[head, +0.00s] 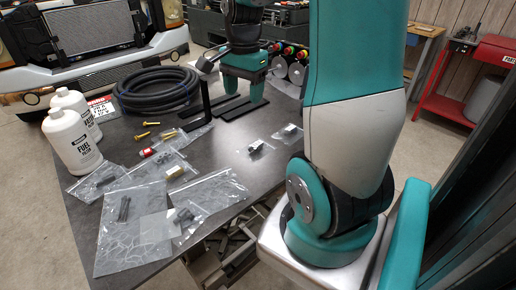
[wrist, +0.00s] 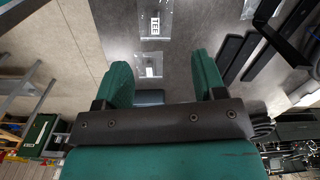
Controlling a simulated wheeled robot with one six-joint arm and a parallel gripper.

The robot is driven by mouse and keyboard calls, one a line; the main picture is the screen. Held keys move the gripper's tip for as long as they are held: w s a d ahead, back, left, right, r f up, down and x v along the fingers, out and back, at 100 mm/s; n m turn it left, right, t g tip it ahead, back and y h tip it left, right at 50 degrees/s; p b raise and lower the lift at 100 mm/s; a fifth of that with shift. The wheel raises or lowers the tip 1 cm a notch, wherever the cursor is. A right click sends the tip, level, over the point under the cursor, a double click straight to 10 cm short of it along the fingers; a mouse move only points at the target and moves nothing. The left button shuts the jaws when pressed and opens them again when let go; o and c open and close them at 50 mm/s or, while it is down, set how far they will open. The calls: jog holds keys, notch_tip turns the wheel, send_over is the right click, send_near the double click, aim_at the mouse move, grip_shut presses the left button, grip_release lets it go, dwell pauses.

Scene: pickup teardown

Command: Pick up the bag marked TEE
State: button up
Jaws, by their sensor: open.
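The bag marked TEE (wrist: 168,32) is a small clear bag with a white label in the wrist view, lying flat on the dark table at top centre. In the head view, two small clear bags lie near the table's right edge, one farther left (head: 256,147) and one farther right (head: 288,133). I cannot read their labels there. My gripper (wrist: 162,65) is open and empty above the table; the TEE bag shows beyond its fingertips. My gripper also shows in the head view (head: 243,90), behind the two small bags.
Another small bag (wrist: 148,70) shows between my fingers in the wrist view. Black brackets (head: 215,105) lie by my gripper. Coiled hose (head: 157,88), white bottles (head: 72,142) and several larger parts bags (head: 125,235) occupy the table's left and front. Some bare table surrounds the small bags.

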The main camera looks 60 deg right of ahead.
jog(key=s+d+f+m, duration=0.1)
jog(key=d+m, duration=0.1)
jog(key=d, duration=0.1)
send_over(256, 144)
jog(key=shift+m, duration=0.3)
notch_tip(256, 144, down, 11)
jog(key=shift+f+p, duration=0.15)
jog(key=shift+p, duration=0.15)
jog(key=shift+f+p, duration=0.45)
jog(key=shift+f, duration=2.35)
jog(key=c, duration=1)
